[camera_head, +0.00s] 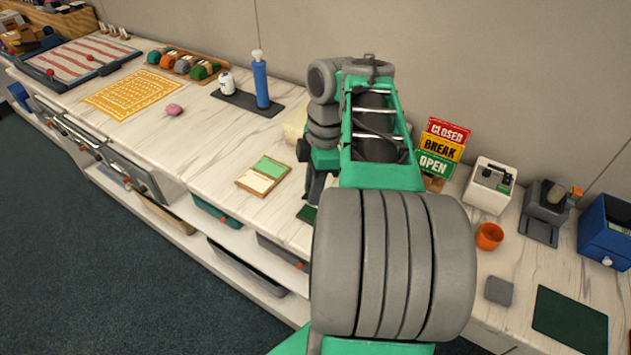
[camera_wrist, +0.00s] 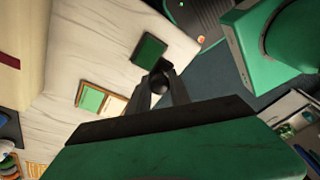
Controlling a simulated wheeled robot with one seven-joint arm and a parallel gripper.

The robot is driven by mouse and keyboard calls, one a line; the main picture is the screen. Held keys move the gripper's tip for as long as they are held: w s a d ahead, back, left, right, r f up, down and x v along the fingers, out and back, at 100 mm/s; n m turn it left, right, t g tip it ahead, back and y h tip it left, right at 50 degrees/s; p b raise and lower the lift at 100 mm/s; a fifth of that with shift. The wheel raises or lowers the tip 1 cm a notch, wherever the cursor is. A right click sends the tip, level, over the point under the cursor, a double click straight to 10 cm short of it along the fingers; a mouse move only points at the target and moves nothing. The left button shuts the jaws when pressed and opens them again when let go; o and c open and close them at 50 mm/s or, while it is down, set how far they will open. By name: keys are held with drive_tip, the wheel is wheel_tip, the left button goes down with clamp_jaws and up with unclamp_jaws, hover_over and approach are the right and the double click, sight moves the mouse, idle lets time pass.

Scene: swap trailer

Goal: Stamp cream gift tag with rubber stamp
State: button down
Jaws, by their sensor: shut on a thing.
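My gripper (camera_wrist: 162,80) is shut on a dark round-topped piece, which looks like the handle of the rubber stamp (camera_wrist: 162,66). The stamp's lower part is hidden. A dark green square pad (camera_wrist: 149,49) lies right beside the held piece in the wrist view; part of it shows in the head view (camera_head: 308,214). A shallow wooden tray (camera_head: 284,174) lies left of my gripper, with a green panel (camera_head: 271,167) and a cream panel, which may be the cream gift tag (camera_head: 256,182). The tray also shows in the wrist view (camera_wrist: 79,93). My arm hides much of the gripper in the head view.
A blue bottle (camera_head: 261,82) and a white one stand on a dark mat behind the tray. Coloured signs (camera_head: 440,149), an orange cup (camera_head: 489,236) and a blue box (camera_head: 606,231) stand right of my arm.

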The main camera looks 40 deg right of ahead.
drive_tip(key=f+b, duration=0.3)
drive_tip(key=w+d+f+b, duration=0.1)
drive_tip(key=f, duration=0.1)
drive_tip(key=shift+d+f+b, duration=0.1)
drive_tip(key=shift+b, duration=0.25)
drive_tip(key=shift+f+b, duration=0.7)
drive_tip(key=shift+b, duration=0.05)
idle(2.0)
wheel_tip(320, 180, up, 7)
drive_tip(key=p, duration=0.6)
drive_tip(key=shift+r, duration=0.1)
